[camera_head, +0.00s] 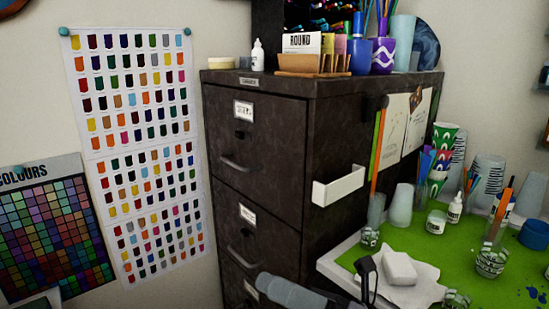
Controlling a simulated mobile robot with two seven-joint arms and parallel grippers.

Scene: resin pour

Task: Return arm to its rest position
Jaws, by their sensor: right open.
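My right gripper (367,277) is at the bottom centre, with dark fingers at the end of my grey arm, which comes in along the bottom edge. It is open, and I see nothing held in it. It shows in front of the left edge of the green-topped table (420,245), just left of a white block (399,268) on a pale sheet. I cannot tell whether the fingers touch anything. My left gripper is out of view.
A dark filing cabinet (262,140) stands behind my arm, with a white holder (338,185) on its side. Graduated cups, a white bottle (455,208) and a blue tub (534,234) crowd the table. Colour charts (130,120) hang on the left wall.

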